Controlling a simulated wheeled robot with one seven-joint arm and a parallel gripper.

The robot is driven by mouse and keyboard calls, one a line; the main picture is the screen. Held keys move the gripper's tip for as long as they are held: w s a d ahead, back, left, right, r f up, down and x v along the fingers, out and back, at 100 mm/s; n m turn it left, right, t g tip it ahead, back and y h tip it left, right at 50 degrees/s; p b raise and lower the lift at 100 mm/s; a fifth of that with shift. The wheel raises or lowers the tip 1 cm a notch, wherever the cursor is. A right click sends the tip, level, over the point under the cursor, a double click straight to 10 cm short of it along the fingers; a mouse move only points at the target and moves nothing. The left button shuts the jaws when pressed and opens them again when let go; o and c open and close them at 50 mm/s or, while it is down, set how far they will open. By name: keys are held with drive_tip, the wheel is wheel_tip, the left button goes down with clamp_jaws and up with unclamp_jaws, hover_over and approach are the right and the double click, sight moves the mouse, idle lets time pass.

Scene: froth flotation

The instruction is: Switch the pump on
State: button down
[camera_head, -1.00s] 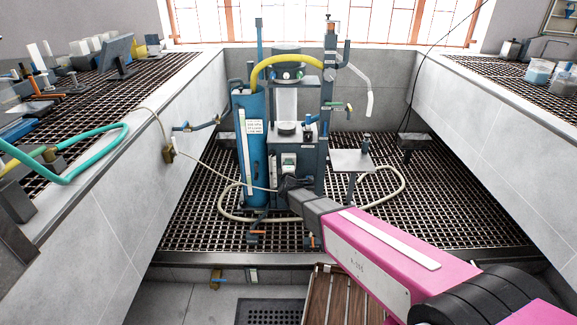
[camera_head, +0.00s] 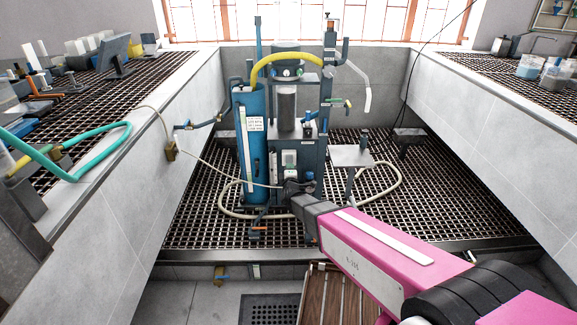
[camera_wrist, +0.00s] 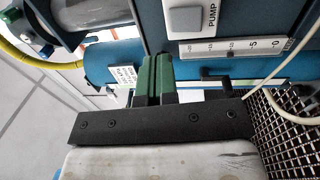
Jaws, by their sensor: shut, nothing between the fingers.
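The pump switch is a pale grey button (camera_wrist: 187,20) on a white plate marked PUMP, at the top of the wrist view. In the head view its white plate (camera_head: 289,158) seems to sit on the front of the blue-grey flotation rig (camera_head: 309,155). My gripper (camera_wrist: 157,75) has green fingertips pressed together with nothing between them. In the wrist view they lie below and left of the switch plate, and I cannot tell how far apart in depth. In the head view my gripper (camera_head: 291,188) is just below the plate. I cannot tell the switch's on or off position.
A tall blue cylinder (camera_head: 249,190) stands left of the rig, with a yellow hose (camera_head: 285,58) above. A pale hose (camera_head: 225,200) loops over the grating. A small stand (camera_head: 351,156) is on the right. Tiled walls flank both sides.

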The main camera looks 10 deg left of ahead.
drive_tip(key=s+d+r, duration=0.1)
drive_tip(key=s, duration=0.4)
drive_tip(key=shift+s+d, duration=0.15)
drive_tip(key=shift+s, duration=0.25)
drive_tip(key=d+f+m+g, duration=0.3)
drive_tip(key=d+m+g, duration=0.65)
drive_tip(key=d, duration=0.95)
drive_tip(key=s+d+m+g+h, duration=0.2)
drive_tip(key=s+d+m+g, duration=0.2)
drive_tip(key=s+d, duration=0.3)
drive_tip(key=s+d+r+m+g+h, duration=0.1)
drive_tip(key=s+d+m+g, duration=0.4)
drive_tip(key=d, duration=0.7)
drive_tip(key=shift+s+d+m+h, duration=0.15)
drive_tip(key=shift+s+m+h, duration=0.55)
drive_tip(key=shift+s+m, duration=0.5)
